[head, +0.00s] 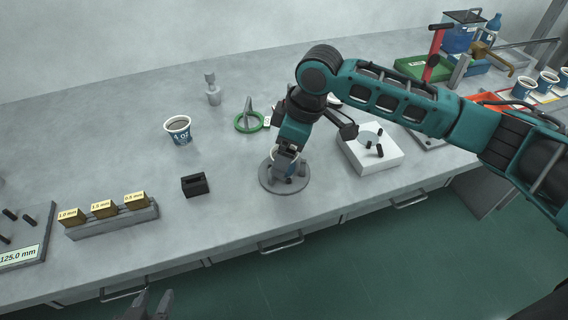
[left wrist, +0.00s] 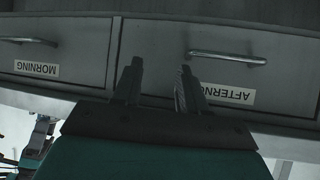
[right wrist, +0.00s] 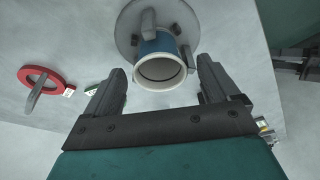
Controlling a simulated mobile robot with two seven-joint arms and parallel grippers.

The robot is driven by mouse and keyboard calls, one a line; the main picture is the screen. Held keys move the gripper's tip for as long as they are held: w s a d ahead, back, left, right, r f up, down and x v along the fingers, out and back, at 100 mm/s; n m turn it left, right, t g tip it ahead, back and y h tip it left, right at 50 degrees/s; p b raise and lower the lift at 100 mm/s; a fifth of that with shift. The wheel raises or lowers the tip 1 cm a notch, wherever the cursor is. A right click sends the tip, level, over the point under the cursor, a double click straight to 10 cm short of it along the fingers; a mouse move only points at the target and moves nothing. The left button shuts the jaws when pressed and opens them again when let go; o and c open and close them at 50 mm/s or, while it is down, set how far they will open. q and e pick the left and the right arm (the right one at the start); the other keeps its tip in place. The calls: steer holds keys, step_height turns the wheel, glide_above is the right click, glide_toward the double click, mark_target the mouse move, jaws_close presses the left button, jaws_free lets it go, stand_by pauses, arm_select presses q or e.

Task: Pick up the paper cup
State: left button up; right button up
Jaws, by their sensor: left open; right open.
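A blue paper cup with a white rim (right wrist: 160,68) sits among grey posts on a round grey base (right wrist: 128,38). The base is also in the head view (head: 264,183), where my right gripper (head: 286,174) reaches down over it and largely hides the cup. In the right wrist view my right gripper (right wrist: 162,66) is open, one finger on each side of the cup; contact cannot be told. A second paper cup, marked 4 oz (head: 178,132), stands upright on the bench to the left. My left gripper (head: 152,304) is open and empty in front of the drawers, also in the left wrist view (left wrist: 161,64).
A white block with dark pegs (head: 370,160) stands right of the base. A green ring tool (head: 249,123) lies behind it. A small black block (head: 194,185) and a gauge rack (head: 112,222) are to the left. Several cups stand far right.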

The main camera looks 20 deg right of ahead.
steer(key=shift+c, duration=0.5)
steer(key=c, duration=1)
steer(key=shift+r, duration=0.15)
